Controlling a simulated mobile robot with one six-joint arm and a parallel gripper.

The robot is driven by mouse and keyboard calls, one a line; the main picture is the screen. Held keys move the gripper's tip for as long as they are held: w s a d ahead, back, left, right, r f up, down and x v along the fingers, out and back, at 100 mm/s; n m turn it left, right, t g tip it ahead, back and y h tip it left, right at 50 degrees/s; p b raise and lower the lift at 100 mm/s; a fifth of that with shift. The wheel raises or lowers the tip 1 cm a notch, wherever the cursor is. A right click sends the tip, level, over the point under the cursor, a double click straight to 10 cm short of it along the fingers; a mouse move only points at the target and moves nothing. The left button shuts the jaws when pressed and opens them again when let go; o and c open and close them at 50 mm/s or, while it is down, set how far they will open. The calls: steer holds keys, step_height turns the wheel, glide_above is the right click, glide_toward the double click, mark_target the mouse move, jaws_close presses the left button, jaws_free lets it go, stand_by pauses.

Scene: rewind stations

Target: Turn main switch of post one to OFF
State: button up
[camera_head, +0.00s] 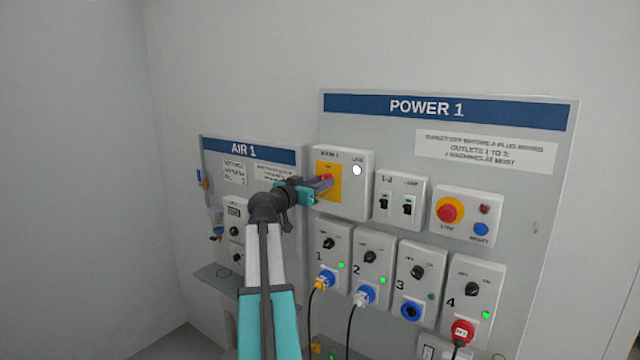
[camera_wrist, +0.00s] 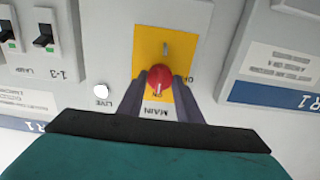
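The main switch is a red knob (camera_wrist: 160,77) on a yellow plate (camera_wrist: 147,40), inside a white box (camera_head: 352,195) marked LIVE beside a lit white lamp (camera_head: 357,170). The box is on the POWER 1 board (camera_head: 546,170). In the wrist view the picture is upside down, with ON below the knob and OFF to its right. My gripper (camera_wrist: 160,80) is at the switch, one dark finger on each side of the knob. Whether both fingers press on it is unclear. The fingers partly cover the plate, and the knob's exact pointing direction is hard to read.
Right of the box are two small black switches (camera_head: 394,204) and a panel with a red-yellow stop button (camera_head: 450,210). Below are several outlets with knobs, some with plugs and cables (camera_head: 326,279). The AIR 1 board (camera_head: 250,152) is to the left.

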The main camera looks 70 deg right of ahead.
steer(key=c, duration=0.4)
steer(key=shift+c, duration=0.2)
steer(key=shift+f+n+b, duration=0.15)
steer(key=shift+n+b, duration=0.9)
steer(key=shift+n, duration=7.95)
